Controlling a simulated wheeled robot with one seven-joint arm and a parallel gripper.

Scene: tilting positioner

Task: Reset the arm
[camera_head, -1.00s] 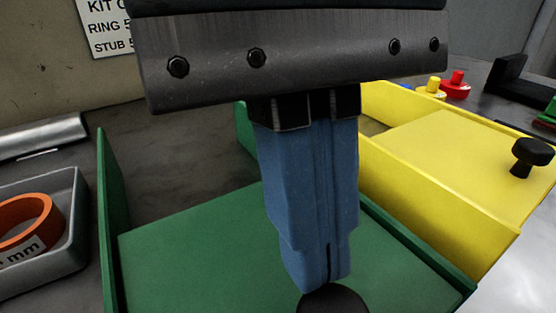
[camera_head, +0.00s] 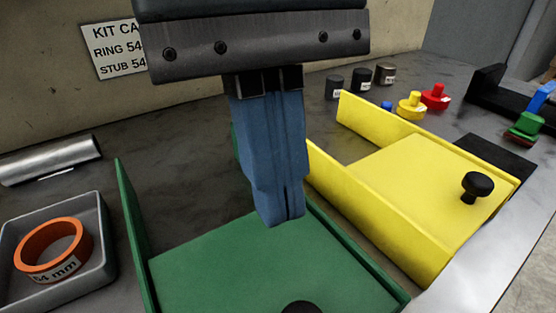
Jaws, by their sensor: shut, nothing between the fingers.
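My gripper (camera_head: 281,222) hangs down in the middle of the view with its two blue fingers shut together and nothing between them. Its fingertips appear above the green tray (camera_head: 250,262), clear of the dark round knob (camera_head: 302,307) at the picture's bottom edge. Most of that knob is cut off by the frame. Part of the green tray's back is hidden behind the fingers.
A yellow tray (camera_head: 400,165) with a black knob (camera_head: 477,186) stands to the right. A grey bin (camera_head: 105,262) with an orange ring (camera_head: 52,247) is at left, near a metal cylinder (camera_head: 50,160). Several small coloured and dark pieces stand at the back right.

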